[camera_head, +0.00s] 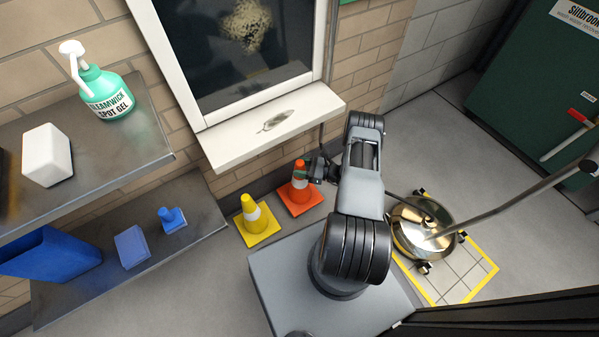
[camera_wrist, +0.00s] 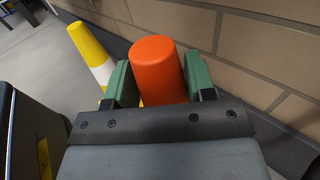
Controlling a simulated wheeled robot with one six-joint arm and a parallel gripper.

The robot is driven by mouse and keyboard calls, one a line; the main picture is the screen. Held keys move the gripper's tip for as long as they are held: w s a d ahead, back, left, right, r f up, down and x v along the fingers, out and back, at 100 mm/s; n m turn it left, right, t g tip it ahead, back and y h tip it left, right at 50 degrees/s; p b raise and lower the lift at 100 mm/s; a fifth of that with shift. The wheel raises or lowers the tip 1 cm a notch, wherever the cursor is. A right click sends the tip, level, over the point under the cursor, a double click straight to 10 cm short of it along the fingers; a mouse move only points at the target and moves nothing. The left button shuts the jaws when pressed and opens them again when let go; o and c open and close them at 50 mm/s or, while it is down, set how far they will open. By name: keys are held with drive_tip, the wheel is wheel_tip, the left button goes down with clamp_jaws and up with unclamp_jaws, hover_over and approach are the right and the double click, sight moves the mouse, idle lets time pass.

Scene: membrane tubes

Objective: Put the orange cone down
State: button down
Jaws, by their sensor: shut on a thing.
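The orange cone (camera_head: 300,196) has a white band and a square orange base. In the head view it is upright by the brick wall, just right of the yellow cone. My gripper (camera_head: 309,173) reaches its upper part from the right. In the wrist view the orange cone's top (camera_wrist: 157,68) is between the green finger pads of my gripper (camera_wrist: 158,84), which is shut on it. The base looks at or close to floor level; I cannot tell whether it touches the floor.
The yellow cone (camera_head: 256,219) stands close on the left. Grey shelves (camera_head: 190,215) with blue items are further left. A window sill (camera_head: 270,125) juts out above. A round metal floor machine (camera_head: 422,227) stands on a yellow-edged grid at right.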

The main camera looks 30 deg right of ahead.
drive_tip(key=shift+f+b, duration=0.7)
drive_tip(key=shift+f, duration=0.85)
drive_tip(key=shift+c, duration=2.4)
unclamp_jaws()
drive_tip(key=shift+r, duration=0.2)
drive_tip(key=p+v, duration=0.1)
drive_tip(key=v, duration=1.1)
drive_tip(key=shift+s+a+f, duration=0.1)
